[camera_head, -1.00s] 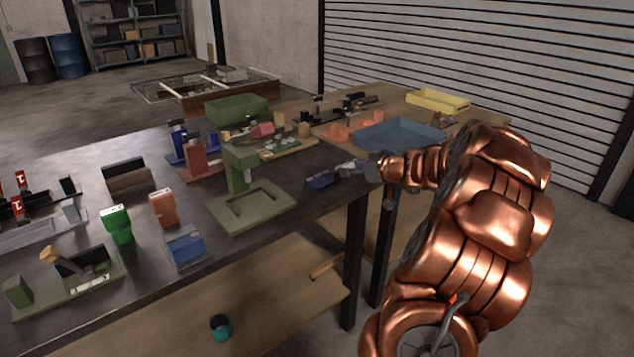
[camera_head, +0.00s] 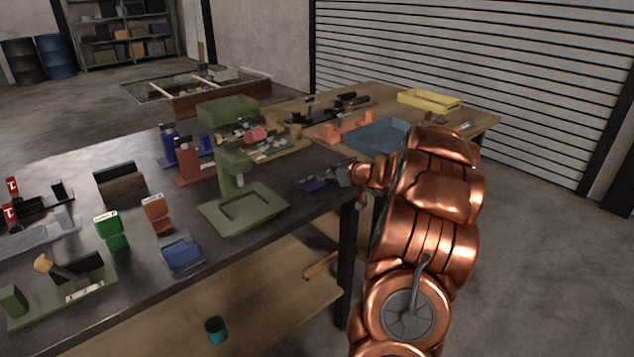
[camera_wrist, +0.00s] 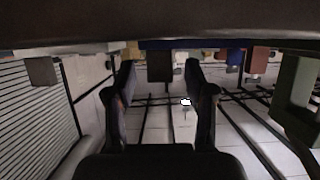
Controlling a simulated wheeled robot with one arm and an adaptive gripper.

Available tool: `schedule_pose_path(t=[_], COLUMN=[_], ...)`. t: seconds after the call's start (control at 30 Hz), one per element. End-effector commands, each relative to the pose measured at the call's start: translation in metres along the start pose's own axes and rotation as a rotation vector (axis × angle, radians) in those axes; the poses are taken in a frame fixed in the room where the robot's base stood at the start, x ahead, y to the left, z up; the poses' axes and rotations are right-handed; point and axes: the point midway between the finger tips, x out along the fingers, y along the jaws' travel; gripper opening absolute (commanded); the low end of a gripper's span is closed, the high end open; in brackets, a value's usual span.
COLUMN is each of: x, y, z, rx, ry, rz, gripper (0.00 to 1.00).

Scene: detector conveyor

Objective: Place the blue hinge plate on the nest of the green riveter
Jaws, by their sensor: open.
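The blue hinge plate (camera_head: 316,184) appears to be the flat dark-blue piece lying on the dark table near its right corner. The green riveter (camera_head: 243,208) stands left of it, with an upright head over a flat base that has a recessed nest. No part shows in the nest. My gripper (camera_head: 342,176) is just right of the blue piece, low over the table edge, its fingertips hard to make out. In the wrist view, my gripper (camera_wrist: 160,88) is open and empty, and a blue strip (camera_wrist: 190,43), likely the plate, shows beyond the fingers. The riveter (camera_wrist: 296,90) is at the right there.
A blue-topped block (camera_head: 182,253), a green block (camera_head: 111,232) and an orange block (camera_head: 157,214) stand left of the riveter. A red fixture (camera_head: 192,163) is behind it. A blue tray (camera_head: 378,138) lies on the wooden table behind. Bare table top surrounds the riveter's base.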

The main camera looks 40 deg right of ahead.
Motion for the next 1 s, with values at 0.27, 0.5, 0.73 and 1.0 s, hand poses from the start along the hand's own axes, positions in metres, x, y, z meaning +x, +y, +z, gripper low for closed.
schedule_pose_path(t=[0.27, 0.5, 0.73, 1.0], x=[0.0000, -0.0001, -0.0001, -0.0001], y=[-0.0002, -0.0003, -0.0004, -0.0005], z=[0.0003, 0.0004, 0.0005, 0.0004], rx=[0.001, 0.001, 0.002, 0.002], ry=[0.000, 0.000, 0.000, 0.000], rz=[0.000, -0.001, -0.001, -0.001], gripper=[0.43, 0.18, 0.00, 0.00])
